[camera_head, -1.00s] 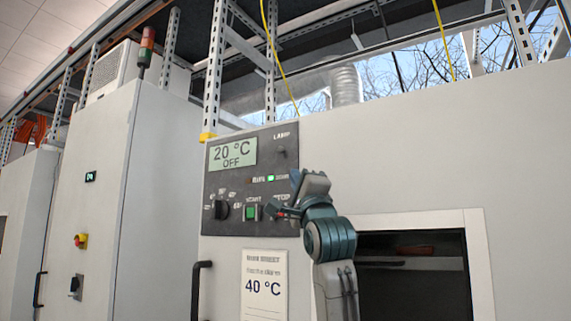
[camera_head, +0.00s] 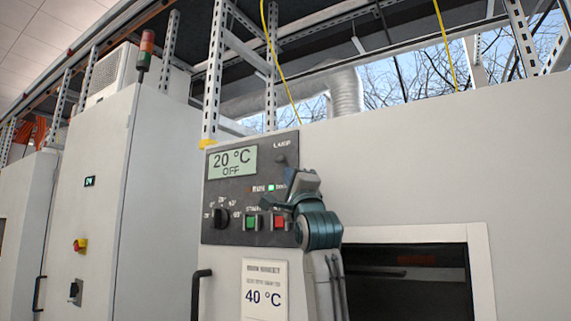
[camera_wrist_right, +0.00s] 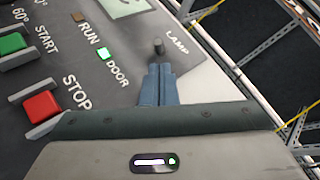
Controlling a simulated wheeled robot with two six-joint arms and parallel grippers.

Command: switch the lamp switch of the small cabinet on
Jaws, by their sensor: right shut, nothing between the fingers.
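The small cabinet's dark control panel (camera_head: 230,190) carries the lamp switch (camera_head: 281,159), a small toggle under the LAMP label at the panel's upper right. In the right wrist view the lamp switch (camera_wrist_right: 158,46) is a short dark lever just beyond my fingertips. My right gripper (camera_head: 290,177) is shut and empty, in front of the panel below the switch. In the right wrist view its blue-grey fingers (camera_wrist_right: 158,68) lie together and point at the lever; whether they touch it I cannot tell. My left gripper is not in view.
The panel also has a display (camera_head: 233,161) reading 20 °C OFF, a dial (camera_head: 220,216), a green START button (camera_head: 251,222) and a red STOP button (camera_head: 280,222). A lit green DOOR light (camera_wrist_right: 104,54) is near my fingers. A dark opening (camera_head: 410,280) lies to the right.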

